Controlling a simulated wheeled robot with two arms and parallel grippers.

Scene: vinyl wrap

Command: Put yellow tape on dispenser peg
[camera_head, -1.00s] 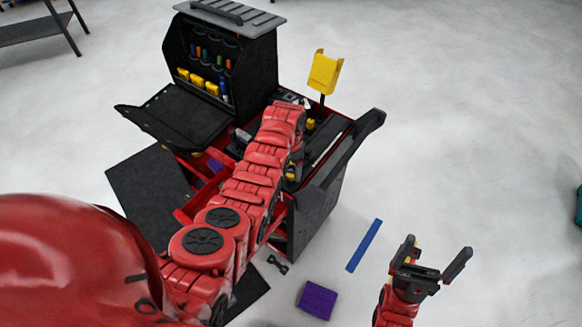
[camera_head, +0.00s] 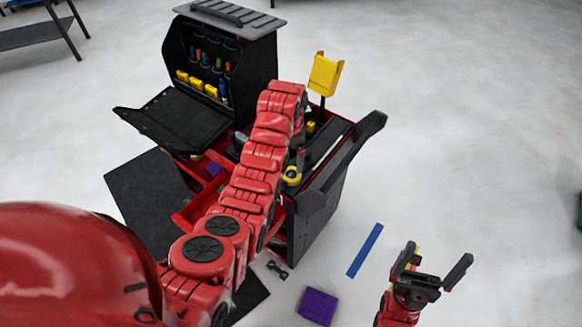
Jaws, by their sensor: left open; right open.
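A round yellow tape (camera_head: 292,176) with a dark centre sits on the right part of the tool cart, just beside my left arm. My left arm reaches up over the cart and bends down at its far end. My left gripper (camera_head: 297,159) is mostly hidden behind the arm, a little above the yellow tape; it is open. I cannot tell whether it touches the tape. My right gripper (camera_head: 436,257) is open and empty over the floor at the lower right. I cannot make out the dispenser peg.
The red and black cart (camera_head: 318,215) has a black side handle (camera_head: 345,155). A yellow holder (camera_head: 324,75) stands on a post at its back right. A tool cabinet (camera_head: 215,60) rises at the back. A blue strip (camera_head: 365,250) and a purple square (camera_head: 318,306) lie on the floor.

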